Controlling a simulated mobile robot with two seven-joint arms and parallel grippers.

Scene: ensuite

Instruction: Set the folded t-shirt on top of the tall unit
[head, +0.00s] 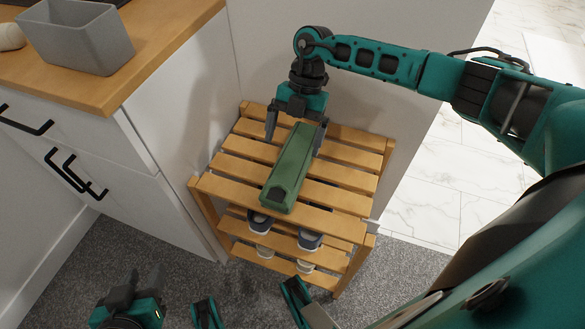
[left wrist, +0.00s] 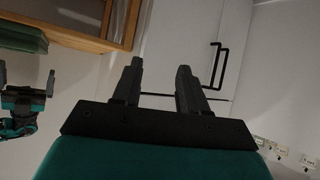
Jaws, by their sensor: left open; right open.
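A long green item (head: 292,170) lies on the top slats of a wooden rack; it may be the folded t-shirt, though its dark near end makes this hard to tell. It also shows in the left wrist view (left wrist: 20,38). My right gripper (head: 296,130) is open, pointing down, with its fingers on either side of the item's far end. I cannot tell whether they touch it. My left gripper (head: 139,288) is open and empty, low at the front left, away from the item. A white cabinet (head: 160,130) with a wooden top stands left; whether it is the tall unit is unclear.
A grey bin (head: 75,38) stands on the cabinet top. The slatted rack (head: 335,175) holds shoes (head: 308,240) on its lower shelf. Black handles (head: 75,175) stick out from the cabinet front. A wall closes the space behind the rack.

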